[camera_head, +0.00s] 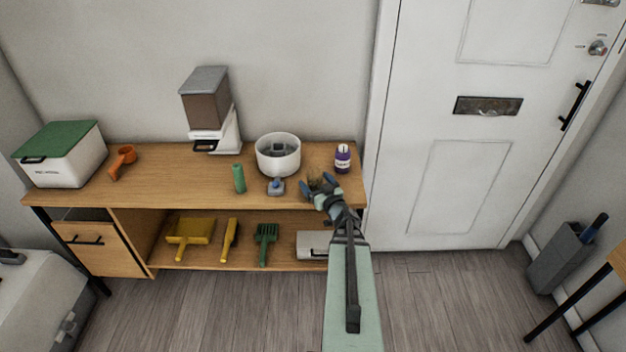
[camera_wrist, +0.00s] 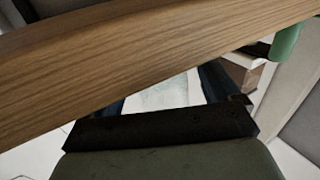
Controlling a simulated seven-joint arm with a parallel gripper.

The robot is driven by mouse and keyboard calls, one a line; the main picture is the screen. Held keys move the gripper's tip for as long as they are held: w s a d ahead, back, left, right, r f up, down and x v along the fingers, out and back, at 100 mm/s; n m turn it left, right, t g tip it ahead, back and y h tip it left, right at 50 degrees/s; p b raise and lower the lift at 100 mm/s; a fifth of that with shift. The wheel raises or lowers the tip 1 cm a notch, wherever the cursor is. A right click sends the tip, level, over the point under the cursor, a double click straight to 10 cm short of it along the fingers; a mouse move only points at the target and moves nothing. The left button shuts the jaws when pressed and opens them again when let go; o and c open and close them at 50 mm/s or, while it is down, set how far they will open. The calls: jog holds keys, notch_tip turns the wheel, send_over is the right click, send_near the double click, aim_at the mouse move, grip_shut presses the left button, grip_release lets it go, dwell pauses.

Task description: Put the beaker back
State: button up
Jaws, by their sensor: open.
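No object is clearly marked as the beaker. A small green cylinder (camera_head: 239,178) stands upright near the front of the wooden tabletop, left of the white round bowl; it is the most beaker-like thing. A green object, probably the same cylinder, shows partly at the upper right of the wrist view (camera_wrist: 287,42). My gripper (camera_head: 322,187) is open at the right part of the table's front edge, well to the right of the cylinder and apart from it. In the wrist view my gripper (camera_wrist: 165,92) has a pale surface between its fingers, with the wooden edge (camera_wrist: 150,65) crossing close in front.
On the table (camera_head: 155,188) are a green-lidded box (camera_head: 62,160), orange scoop (camera_head: 122,161), dispenser (camera_head: 208,110), white bowl (camera_head: 278,166), blue-grey item (camera_head: 276,187) and purple bottle (camera_head: 342,158). The shelf below holds a yellow dustpan (camera_head: 190,236) and green fork-like tool (camera_head: 266,243).

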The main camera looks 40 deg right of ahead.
aim_at(318, 186)
jog(key=v, duration=0.4)
jog(key=shift+s+a, duration=0.15)
jog(key=shift+s, duration=0.2)
